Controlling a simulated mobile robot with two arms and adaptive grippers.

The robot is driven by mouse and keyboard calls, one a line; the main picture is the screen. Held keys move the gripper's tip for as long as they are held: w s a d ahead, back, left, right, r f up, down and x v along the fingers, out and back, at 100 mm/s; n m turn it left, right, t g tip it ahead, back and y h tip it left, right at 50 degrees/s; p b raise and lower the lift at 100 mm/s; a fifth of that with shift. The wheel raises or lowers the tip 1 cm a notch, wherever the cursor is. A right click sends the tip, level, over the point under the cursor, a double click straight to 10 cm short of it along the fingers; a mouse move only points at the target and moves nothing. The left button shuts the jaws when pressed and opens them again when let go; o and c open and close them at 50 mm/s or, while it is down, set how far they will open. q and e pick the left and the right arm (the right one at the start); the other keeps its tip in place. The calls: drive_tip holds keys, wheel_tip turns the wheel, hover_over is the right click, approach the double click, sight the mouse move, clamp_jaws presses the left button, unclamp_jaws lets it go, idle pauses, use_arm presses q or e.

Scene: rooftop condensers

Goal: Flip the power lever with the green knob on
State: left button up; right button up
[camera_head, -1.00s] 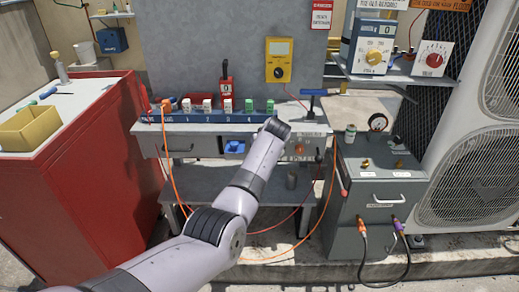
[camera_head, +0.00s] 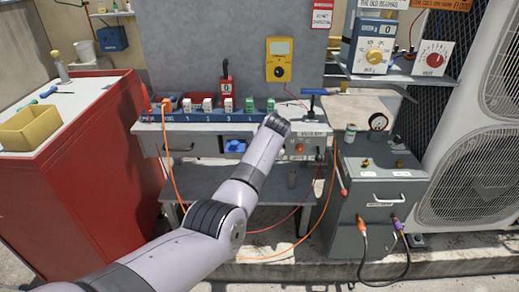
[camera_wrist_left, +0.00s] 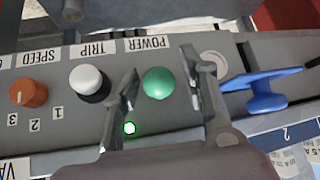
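The green knob (camera_wrist_left: 158,82) is under the POWER label in the left wrist view. My left gripper (camera_wrist_left: 160,68) is open, with one finger on each side of the green knob. A gap shows between the knob and the right-hand finger; contact on the left-hand side is hard to tell. A small green light (camera_wrist_left: 130,128) glows beside the knob. In the head view my left arm (camera_head: 262,150) reaches to the bench front and hides the green knob and the fingers. My right gripper is not in view.
A white TRIP knob (camera_wrist_left: 86,79) and an orange SPEED knob (camera_wrist_left: 28,93) sit left of the green knob. A blue handle (camera_wrist_left: 266,90) lies to its right. The bench (camera_head: 205,128) carries several small switches; orange cables hang in front.

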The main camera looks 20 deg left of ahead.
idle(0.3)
use_arm(q)
drive_tip(key=shift+s+d, duration=0.1)
drive_tip(key=shift+d, duration=0.05)
drive_tip(key=shift+s+d+r, duration=0.1)
drive_tip(key=shift+s+r, duration=0.05)
drive_tip(key=shift+r, duration=0.15)
drive_tip(key=v, duration=1.1)
